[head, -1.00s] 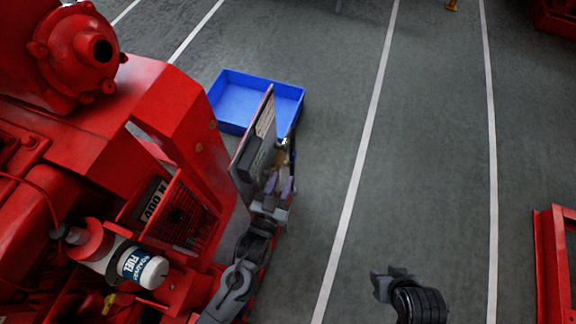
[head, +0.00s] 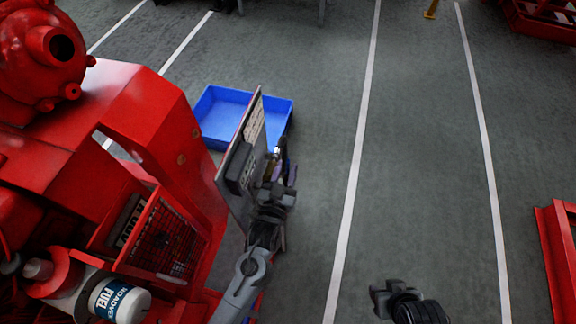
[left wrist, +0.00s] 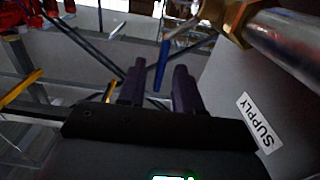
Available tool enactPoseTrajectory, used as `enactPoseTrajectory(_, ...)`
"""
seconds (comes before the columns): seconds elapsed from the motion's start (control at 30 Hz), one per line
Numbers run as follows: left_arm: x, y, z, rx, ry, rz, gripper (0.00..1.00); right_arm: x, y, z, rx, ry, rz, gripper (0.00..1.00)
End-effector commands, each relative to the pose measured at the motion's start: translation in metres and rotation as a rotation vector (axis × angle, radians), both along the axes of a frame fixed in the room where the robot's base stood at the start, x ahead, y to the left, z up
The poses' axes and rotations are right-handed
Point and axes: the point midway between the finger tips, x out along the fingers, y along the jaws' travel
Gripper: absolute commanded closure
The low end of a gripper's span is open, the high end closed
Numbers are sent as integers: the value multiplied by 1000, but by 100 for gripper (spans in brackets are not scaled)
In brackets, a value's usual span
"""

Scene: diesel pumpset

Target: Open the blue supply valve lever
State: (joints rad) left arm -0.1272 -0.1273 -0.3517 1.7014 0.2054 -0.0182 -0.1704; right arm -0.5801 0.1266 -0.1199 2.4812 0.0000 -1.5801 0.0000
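The blue supply valve lever (left wrist: 162,64) shows in the left wrist view as a thin blue bar. It appears between the two purple fingers of my left gripper (left wrist: 158,88), with a gap on the left finger's side. Whether it touches the right finger I cannot tell. The lever's upper end lies near the brass valve fitting (left wrist: 236,20). In the head view my left gripper (head: 281,162) is at the right side of the upright grey panel (head: 241,165); the lever is too small to make out there. My right gripper (head: 380,298) is low in the picture, apart from everything.
A white SUPPLY label (left wrist: 257,122) is on the panel beside a metal pipe (left wrist: 292,42). The red pumpset (head: 150,110) fills the left. A blue tray (head: 218,112) lies behind the panel. Floor on the right is clear up to a red frame (head: 556,250).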

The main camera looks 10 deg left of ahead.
Motion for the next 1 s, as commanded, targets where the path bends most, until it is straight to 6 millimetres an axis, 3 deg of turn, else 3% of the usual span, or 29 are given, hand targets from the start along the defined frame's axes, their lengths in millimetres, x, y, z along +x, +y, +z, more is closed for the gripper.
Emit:
enactPoseTrajectory(0.2,19,-3,-1,-1,1,-1,66,0,0,-6,1,0,-1,57)
enactPoseTrajectory(0.57,22,-3,0,-1,1,-1,66,0,2,-7,8,1,-5,57)
enactPoseTrajectory(0.8,22,-3,0,-1,1,-1,100,0,2,-7,10,2,-6,57)
enactPoseTrajectory(1.0,22,-3,0,-1,1,-1,100,0,2,-7,10,2,-6,57)
